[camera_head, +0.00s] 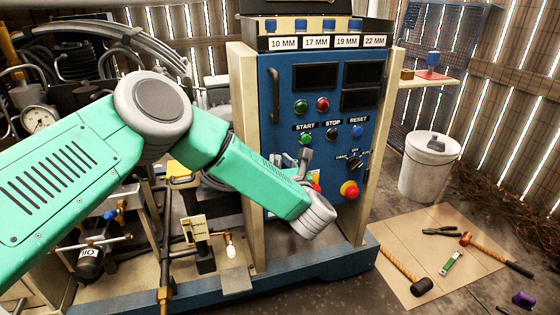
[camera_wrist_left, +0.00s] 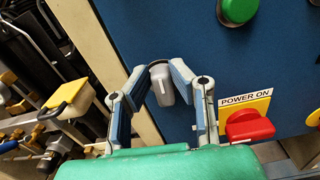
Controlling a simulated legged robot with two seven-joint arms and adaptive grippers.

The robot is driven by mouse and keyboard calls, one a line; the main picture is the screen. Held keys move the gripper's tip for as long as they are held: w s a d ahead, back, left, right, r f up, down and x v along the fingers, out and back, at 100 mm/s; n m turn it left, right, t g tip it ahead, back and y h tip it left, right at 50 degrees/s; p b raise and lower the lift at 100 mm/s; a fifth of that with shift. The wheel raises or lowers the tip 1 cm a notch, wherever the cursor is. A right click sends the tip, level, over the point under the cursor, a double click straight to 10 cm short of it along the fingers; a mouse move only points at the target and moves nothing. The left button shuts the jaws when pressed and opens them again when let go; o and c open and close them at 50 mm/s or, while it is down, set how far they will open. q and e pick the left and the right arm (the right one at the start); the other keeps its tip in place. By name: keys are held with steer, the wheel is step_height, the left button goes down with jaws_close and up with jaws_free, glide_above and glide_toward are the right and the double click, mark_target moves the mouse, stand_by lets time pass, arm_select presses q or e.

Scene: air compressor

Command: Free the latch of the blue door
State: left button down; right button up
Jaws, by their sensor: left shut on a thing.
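The blue door (camera_head: 287,85) is the front panel of the compressor cabinet, and it looks closed. It also fills much of the left wrist view (camera_wrist_left: 160,25). In that view a small grey latch knob (camera_wrist_left: 164,94) sits near the door's left edge, between the two fingers of my left gripper (camera_wrist_left: 160,75). The gripper is shut on this latch. My right gripper is in neither view.
A red power switch (camera_wrist_left: 249,126) is close to the right of the left gripper. The door carries a handle (camera_head: 274,95), buttons and a red emergency knob (camera_head: 349,190). Tools lie on a floor mat (camera_head: 400,287) at the right, near a white bin (camera_head: 425,170).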

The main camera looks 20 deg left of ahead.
arm_select(q)
steer(key=shift+w+d+f+m+p, duration=0.25)
steer(key=shift+m+p, duration=0.65)
steer(key=shift+m, duration=1.9)
steer(key=shift+w+d+f+m+p, duration=0.1)
steer(key=shift+d+f+m+p, duration=0.55)
steer(key=shift+m, duration=2.15)
steer(key=shift+w+a+f+m+p, duration=0.15)
steer(key=shift+m+p, duration=1)
steer(key=shift+m, duration=1.65)
steer(key=c, duration=1.4)
jaws_free()
steer(key=shift+d, duration=0.1)
steer(key=shift+c, duration=0.2)
steer(key=shift+w, duration=0.1)
